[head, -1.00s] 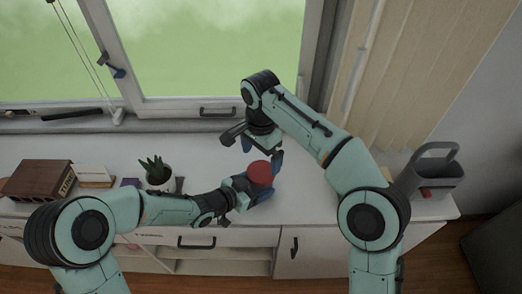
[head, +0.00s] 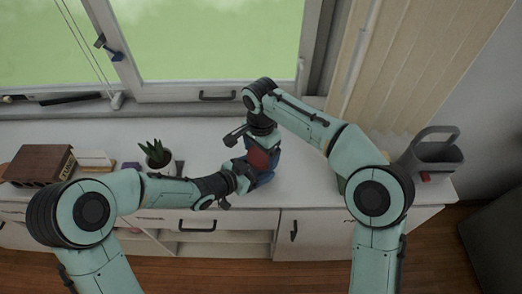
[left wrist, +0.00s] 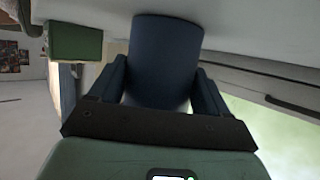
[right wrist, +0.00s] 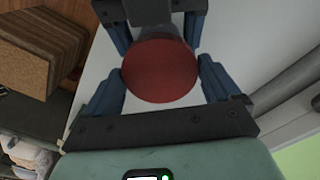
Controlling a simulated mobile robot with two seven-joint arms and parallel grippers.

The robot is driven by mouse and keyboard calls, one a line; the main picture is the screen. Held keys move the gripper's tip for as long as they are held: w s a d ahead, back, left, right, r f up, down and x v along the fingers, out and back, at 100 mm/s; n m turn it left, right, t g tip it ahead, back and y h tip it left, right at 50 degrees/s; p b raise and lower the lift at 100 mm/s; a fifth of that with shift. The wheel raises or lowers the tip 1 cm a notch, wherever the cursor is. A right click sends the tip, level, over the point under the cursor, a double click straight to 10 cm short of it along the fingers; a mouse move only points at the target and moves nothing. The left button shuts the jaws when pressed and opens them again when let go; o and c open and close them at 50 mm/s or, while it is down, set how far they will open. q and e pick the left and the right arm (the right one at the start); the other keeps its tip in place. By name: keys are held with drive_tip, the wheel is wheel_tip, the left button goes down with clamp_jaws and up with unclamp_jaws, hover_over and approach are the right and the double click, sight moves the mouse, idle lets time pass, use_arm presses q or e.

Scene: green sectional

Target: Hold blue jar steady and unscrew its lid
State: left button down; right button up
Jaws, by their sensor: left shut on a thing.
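The blue jar (left wrist: 167,55) stands upright on the white cabinet top, between the fingers of my left gripper (left wrist: 165,80), which is shut on its side. The jar's round red lid (right wrist: 160,72) faces up. It shows in the head view (head: 258,159), partly covered by my right gripper. My right gripper (right wrist: 161,75) is above the jar, its fingers spread on either side of the lid. Small gaps seem to show between the fingers and the lid's rim. In the head view the jar's body is mostly hidden by the two grippers.
A potted succulent (head: 156,153), a brown box (head: 39,164) and small boxes stand on the cabinet top (head: 205,147) to the left. A grey watering can (head: 435,158) stands at the right. The window is behind, and the cabinet's front edge is close.

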drive_tip(key=n, duration=0.5)
drive_tip(key=shift+n, duration=0.4)
drive_tip(key=n, duration=0.4)
